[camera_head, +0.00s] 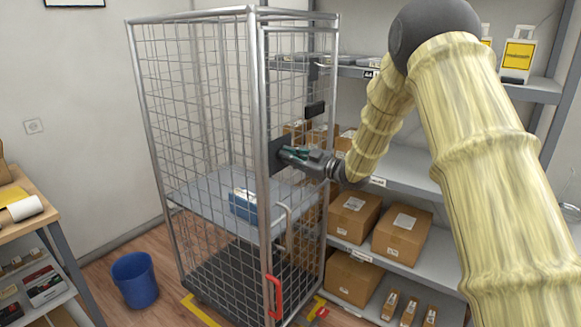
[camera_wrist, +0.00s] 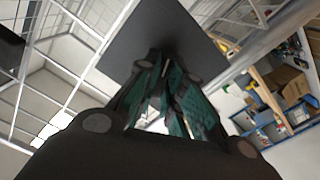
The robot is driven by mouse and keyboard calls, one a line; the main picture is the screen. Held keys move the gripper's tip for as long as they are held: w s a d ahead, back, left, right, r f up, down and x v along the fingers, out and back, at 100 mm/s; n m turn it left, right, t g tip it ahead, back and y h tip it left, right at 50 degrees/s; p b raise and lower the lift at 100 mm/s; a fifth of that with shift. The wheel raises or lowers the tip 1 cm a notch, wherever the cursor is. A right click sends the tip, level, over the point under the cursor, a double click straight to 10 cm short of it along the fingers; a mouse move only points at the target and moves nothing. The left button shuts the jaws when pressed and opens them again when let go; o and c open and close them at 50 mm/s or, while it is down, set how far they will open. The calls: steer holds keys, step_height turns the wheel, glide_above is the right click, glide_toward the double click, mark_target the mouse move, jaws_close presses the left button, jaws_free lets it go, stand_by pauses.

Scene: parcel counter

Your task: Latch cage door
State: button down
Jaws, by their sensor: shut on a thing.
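The wire-mesh cage (camera_head: 190,110) stands upright in the middle of the head view. A mesh panel that looks like its door (camera_head: 292,85) is on its right side, by the front post. A dark latch plate (camera_head: 274,156) sits at mid-height on that post; in the wrist view the dark plate (camera_wrist: 150,35) fills the upper middle. My gripper (camera_head: 285,153) reaches in from the right. Its green-padded fingers (camera_wrist: 160,72) are shut at the plate on a small latch part, mostly hidden by them. I cannot tell whether the door is fully closed.
Metal shelves (camera_head: 405,165) with cardboard boxes (camera_head: 352,215) stand behind and right of the cage. A red handle (camera_head: 274,298) is low on the cage front. A blue bin (camera_head: 135,280) and a wooden table (camera_head: 22,218) are at left. A blue box (camera_head: 243,205) lies on the cage shelf.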

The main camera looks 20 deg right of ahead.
steer(key=shift+s+a+f+n+b, duration=0.1)
steer(key=shift+f+n+b, duration=0.05)
steer(key=shift+n+b, duration=3.45)
steer(key=shift+f+n+b, duration=0.15)
steer(key=shift+n+b, duration=2.65)
steer(key=shift+b, duration=1.45)
steer(key=c, duration=1.5)
jaws_free()
steer(key=shift+c, duration=0.2)
steer(key=v, duration=1.2)
